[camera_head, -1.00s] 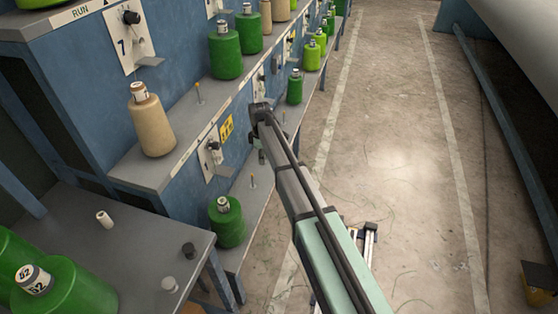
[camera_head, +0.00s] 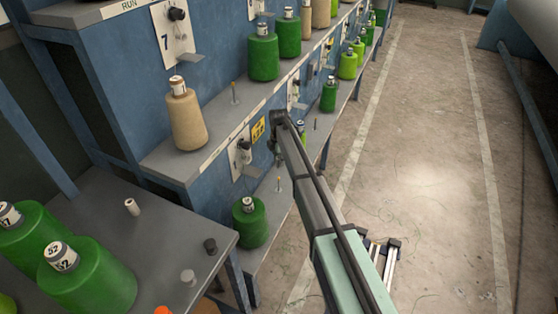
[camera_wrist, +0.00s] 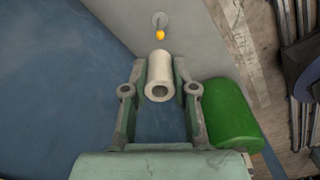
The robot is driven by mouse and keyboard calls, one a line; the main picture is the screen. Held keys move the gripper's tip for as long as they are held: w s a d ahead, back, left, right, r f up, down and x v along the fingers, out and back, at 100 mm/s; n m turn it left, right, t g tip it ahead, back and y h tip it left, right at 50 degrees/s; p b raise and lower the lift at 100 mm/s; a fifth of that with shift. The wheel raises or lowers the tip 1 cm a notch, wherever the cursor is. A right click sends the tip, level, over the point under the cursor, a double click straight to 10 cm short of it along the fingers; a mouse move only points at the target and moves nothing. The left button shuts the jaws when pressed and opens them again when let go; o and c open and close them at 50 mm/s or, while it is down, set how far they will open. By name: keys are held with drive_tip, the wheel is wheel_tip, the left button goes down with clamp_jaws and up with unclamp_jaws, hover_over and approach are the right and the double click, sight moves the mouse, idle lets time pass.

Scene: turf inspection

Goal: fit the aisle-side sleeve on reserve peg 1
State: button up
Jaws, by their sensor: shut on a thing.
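In the wrist view my gripper (camera_wrist: 158,92) is shut on a cream hollow sleeve (camera_wrist: 160,72), its open end facing the camera. An upright peg (camera_wrist: 160,34) with an orange tip shows just beyond the sleeve, standing on a grey shelf; sleeve and peg look apart. A green bobbin (camera_wrist: 232,112) is right of the fingers. In the head view my gripper (camera_head: 277,158) hangs over the lower shelf, above a thin peg (camera_head: 279,184) beside a green bobbin (camera_head: 249,222). The held sleeve is hard to make out there.
Another peg (camera_head: 234,93) stands on the upper shelf beside a tan cone (camera_head: 187,118). A grey table (camera_head: 95,205) holds green bobbins, a white sleeve (camera_head: 132,207), a dark sleeve (camera_head: 210,246) and a grey one (camera_head: 188,277). The aisle floor (camera_head: 420,180) is mostly clear.

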drive_tip(key=b, duration=0.2)
hover_over(279, 190)
drive_tip(key=shift+w+a+f, duration=0.1)
drive_tip(key=shift+w+f, duration=0.05)
drive_tip(key=shift+f, duration=1.35)
drive_tip(key=shift+w+f, duration=0.15)
drive_tip(key=shift+f, duration=1.3)
drive_tip(key=shift+f+b, duration=1.2)
drive_tip(key=shift+f, duration=3.8)
drive_tip(key=o, duration=1)
wheel_tip(279, 190, up, 12)
